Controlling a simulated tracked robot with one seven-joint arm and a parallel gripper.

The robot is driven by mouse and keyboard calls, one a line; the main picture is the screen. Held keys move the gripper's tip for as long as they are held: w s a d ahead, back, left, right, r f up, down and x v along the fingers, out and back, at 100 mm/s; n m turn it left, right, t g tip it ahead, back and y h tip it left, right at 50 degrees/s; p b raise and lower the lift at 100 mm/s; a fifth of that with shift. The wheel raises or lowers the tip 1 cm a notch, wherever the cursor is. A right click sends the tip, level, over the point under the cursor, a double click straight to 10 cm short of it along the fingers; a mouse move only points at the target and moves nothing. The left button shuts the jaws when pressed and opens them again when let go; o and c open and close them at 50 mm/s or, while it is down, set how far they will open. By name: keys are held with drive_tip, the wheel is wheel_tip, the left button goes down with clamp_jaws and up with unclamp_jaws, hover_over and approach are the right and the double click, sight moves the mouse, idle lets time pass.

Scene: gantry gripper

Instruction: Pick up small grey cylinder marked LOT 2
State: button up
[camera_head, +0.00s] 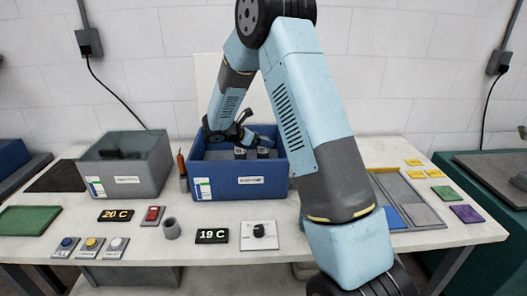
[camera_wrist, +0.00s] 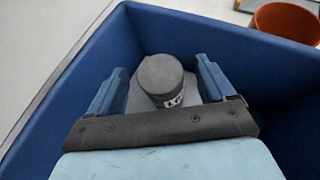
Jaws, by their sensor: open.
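A small grey cylinder (camera_wrist: 160,74) stands inside the blue bin (camera_wrist: 68,74) in the wrist view. A black-and-white label shows on its near side, but its text is too small to read. My gripper (camera_wrist: 158,80) is open, with one blue finger on each side of the cylinder and gaps visible between. In the head view, my gripper (camera_head: 232,136) reaches into the blue bin (camera_head: 240,188). Two small dark cylinders, one on the left (camera_head: 240,153) and one on the right (camera_head: 263,153), show inside it. I cannot tell which one is between my fingers.
The bin's walls rise close around my gripper. A grey bin (camera_head: 128,185) stands to the left. An orange round container (camera_wrist: 286,22) stands outside the bin's corner. A small grey cup (camera_head: 171,228) and a dial panel (camera_head: 259,235) are in front.

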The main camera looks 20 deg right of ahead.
clamp_jaws()
idle(0.8)
